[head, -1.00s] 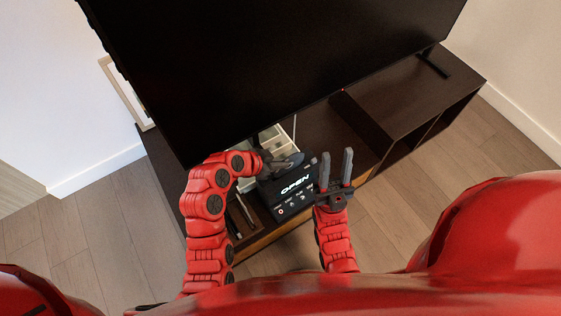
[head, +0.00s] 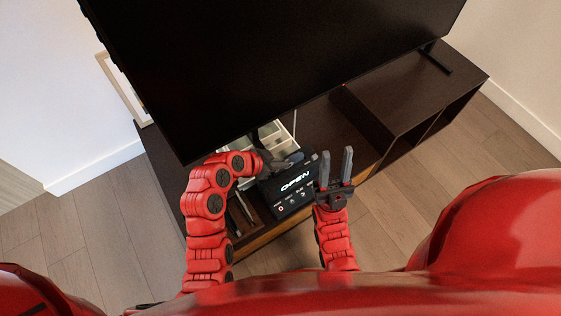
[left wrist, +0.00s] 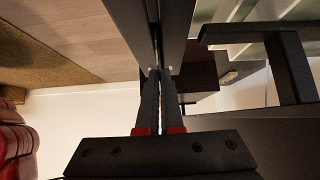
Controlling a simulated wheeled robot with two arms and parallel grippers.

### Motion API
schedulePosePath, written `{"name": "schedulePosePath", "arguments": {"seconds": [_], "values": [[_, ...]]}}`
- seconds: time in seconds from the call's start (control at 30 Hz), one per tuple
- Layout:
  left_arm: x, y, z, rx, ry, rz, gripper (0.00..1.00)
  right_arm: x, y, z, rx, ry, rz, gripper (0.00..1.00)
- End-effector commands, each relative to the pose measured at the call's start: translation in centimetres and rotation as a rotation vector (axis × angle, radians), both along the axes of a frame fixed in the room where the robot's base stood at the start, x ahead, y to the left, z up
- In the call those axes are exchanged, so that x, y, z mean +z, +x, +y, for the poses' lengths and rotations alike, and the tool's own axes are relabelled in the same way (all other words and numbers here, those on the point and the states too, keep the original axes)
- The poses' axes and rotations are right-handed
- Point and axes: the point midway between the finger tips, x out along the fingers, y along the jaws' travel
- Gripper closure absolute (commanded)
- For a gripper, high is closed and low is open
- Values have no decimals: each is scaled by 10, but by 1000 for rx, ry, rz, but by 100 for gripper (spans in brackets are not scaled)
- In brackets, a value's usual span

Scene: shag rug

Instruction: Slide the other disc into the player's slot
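The player (head: 288,200) is a black box with a lit "OPEN" display and a row of small buttons. It stands on the low dark cabinet under the television. My left gripper (head: 285,160) is at the player's back edge, partly hidden by its own arm. In the left wrist view its two fingers (left wrist: 160,75) lie very close together, pointing at a dark surface with a narrow vertical gap (left wrist: 155,30). I cannot make out a disc there or tell whether one is between the fingers. My right gripper (head: 336,168) is open and empty, beside the player's right side.
A large television (head: 270,70) overhangs the cabinet (head: 400,100) close behind my grippers. A pale divided tray (head: 275,138) sits behind the player. Thin slanted items (head: 245,207) stand in a box to its left. The cabinet top to the right is clear.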

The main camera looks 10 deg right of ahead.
Motion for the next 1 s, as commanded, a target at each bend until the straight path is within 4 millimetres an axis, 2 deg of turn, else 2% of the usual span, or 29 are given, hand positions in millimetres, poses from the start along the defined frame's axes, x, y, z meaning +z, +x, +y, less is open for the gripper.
{"name": "schedulePosePath", "arguments": {"seconds": [0.9, 1.0], "values": [[-24, 0, 0, -1, 1, 1, 100, -18, 0, 0, 0, 0, 0, 62], [-23, 0, 0, -1, 1, 1, 83, -17, 0, 0, 0, 0, 0, 62]]}}
